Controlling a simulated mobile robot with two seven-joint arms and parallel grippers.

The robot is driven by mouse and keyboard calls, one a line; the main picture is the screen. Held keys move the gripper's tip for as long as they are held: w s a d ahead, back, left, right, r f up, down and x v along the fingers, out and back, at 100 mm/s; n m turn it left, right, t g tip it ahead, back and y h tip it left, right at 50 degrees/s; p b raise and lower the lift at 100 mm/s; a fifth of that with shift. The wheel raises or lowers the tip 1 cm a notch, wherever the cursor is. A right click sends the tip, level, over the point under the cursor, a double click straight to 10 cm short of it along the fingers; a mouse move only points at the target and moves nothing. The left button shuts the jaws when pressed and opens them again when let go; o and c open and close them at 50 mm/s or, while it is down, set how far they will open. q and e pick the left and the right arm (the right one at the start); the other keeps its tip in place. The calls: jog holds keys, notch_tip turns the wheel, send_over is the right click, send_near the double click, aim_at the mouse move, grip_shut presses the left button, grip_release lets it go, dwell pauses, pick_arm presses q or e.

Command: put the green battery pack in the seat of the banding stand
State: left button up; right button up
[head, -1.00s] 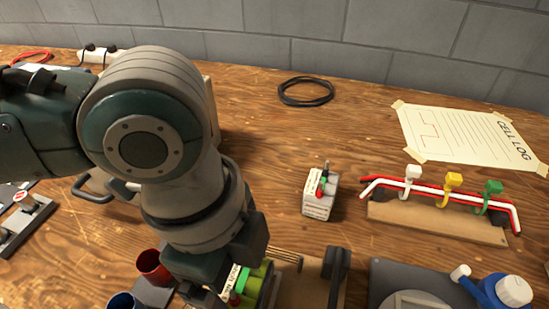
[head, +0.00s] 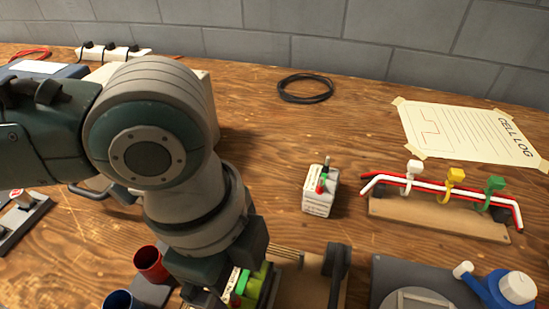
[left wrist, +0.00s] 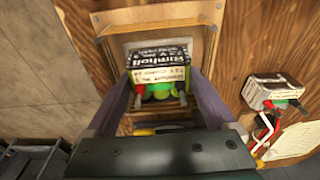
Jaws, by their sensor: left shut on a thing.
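My left gripper (head: 228,292) is shut on the green battery pack (head: 257,284), low in the head view and partly hidden by my arm. In the left wrist view the pack (left wrist: 160,70) sits between the two fingers (left wrist: 158,92), showing its printed label, a red terminal and some green. The wooden banding stand (head: 303,284) is beside and behind the pack, with a dark upright part. In the left wrist view its wooden frame (left wrist: 204,42) surrounds a pale recess behind the pack. I cannot tell whether the pack touches the seat. My right gripper is out of view.
A small white battery block (head: 320,192) stands on the table behind the stand. Red (head: 150,262) and blue (head: 120,302) cups are at the left. The middle back is clear around a cable coil (head: 305,88).

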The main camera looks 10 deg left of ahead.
pick_arm(q)
jog(key=shift+f, duration=0.25)
dwell(0.4)
jog(key=o, duration=1.6)
jog(key=shift+c, duration=0.2)
jog(key=shift+r+p, duration=3.5)
jog(key=shift+p, duration=0.65)
